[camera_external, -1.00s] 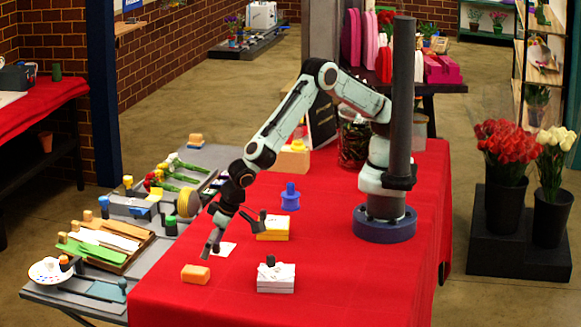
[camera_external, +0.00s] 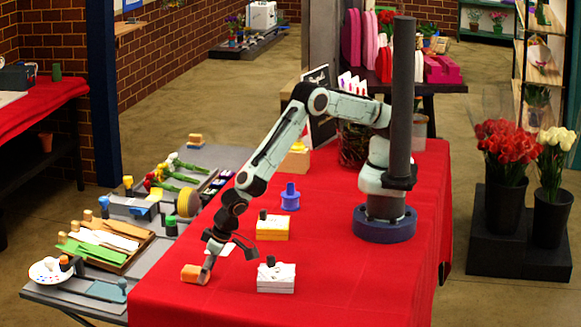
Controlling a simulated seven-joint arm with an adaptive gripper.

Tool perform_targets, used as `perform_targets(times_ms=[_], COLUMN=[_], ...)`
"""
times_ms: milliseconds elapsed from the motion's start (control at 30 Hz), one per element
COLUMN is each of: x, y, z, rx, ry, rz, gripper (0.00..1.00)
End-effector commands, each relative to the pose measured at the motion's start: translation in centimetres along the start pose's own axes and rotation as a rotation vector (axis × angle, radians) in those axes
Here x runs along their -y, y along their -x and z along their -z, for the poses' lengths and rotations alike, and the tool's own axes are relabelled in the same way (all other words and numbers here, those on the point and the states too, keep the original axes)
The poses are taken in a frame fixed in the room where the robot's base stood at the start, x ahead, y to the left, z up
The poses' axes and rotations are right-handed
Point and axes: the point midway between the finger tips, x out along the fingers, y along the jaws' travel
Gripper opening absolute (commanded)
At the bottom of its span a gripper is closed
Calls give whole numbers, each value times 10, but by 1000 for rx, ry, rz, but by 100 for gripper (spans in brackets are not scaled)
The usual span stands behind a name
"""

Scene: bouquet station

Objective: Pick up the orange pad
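A small orange block (camera_external: 190,273), the likeliest orange pad, lies on the red table near its front left edge. My gripper (camera_external: 231,267) is open, its fingers spread wide and pointing down, with nothing seen between them. The left fingertip overlaps the block's right end in this view; I cannot tell whether they touch. The right finger hangs above the table, near the white box. A yellow-orange box (camera_external: 272,232) with a dark knob stands behind and right of my gripper.
A white box (camera_external: 276,283) with a dark knob sits just right of my gripper. A white card (camera_external: 224,249) lies partly behind the fingers. A blue knobbed piece (camera_external: 290,200) stands farther back. The red table (camera_external: 350,285) is clear at the front right.

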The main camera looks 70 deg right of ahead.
Motion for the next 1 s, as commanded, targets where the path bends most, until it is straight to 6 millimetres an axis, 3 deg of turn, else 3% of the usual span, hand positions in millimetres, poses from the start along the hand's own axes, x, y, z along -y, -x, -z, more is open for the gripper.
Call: perform_targets(times_ms=[367,567,700,900,1000], x=[-1,0,-4,-34,-53], y=[-1,12,37,96,114], z=[-1,5,12,3,-9], rx=[1,0,-1,-2,0], ry=[1,0,-1,-1,2], rz=[-1,1,1,3,1], gripper=[12,12,12,12,12])
